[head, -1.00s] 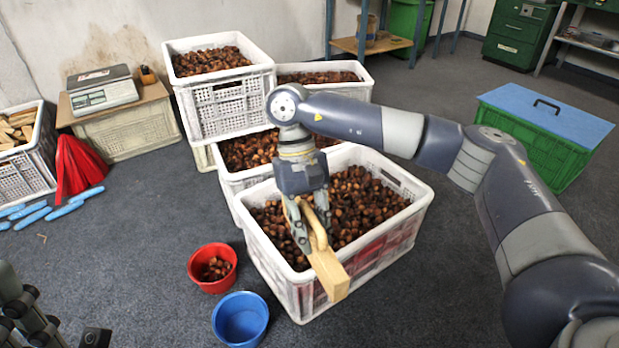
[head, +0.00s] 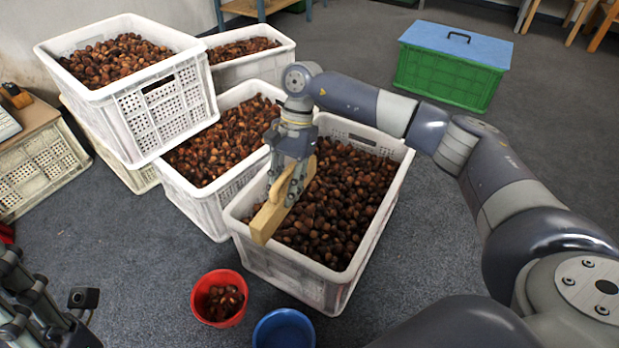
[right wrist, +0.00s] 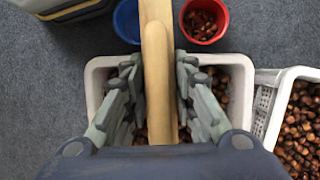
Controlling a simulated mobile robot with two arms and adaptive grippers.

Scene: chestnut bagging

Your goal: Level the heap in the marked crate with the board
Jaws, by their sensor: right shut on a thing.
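The front white crate (head: 290,283) holds a heap of chestnuts (head: 335,215) that lies fairly even, a little below the rim. No clear mark shows on this crate in the head view. My right gripper (head: 290,188) is shut on the handle of the wooden board (head: 268,219). The board stands over the left part of the crate, its near end by the left rim; I cannot tell whether it touches the chestnuts. In the right wrist view the board (right wrist: 157,70) runs between the fingers. My left gripper (head: 35,300) is at the lower left, empty, its fingers only partly seen.
A red bowl (head: 219,298) with some chestnuts and a blue bowl (head: 284,330) stand on the floor before the crate. More white crates of chestnuts (head: 150,115) stand behind and left, one stacked. A green box with a blue lid (head: 450,75) is at the back right. Floor to the right is clear.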

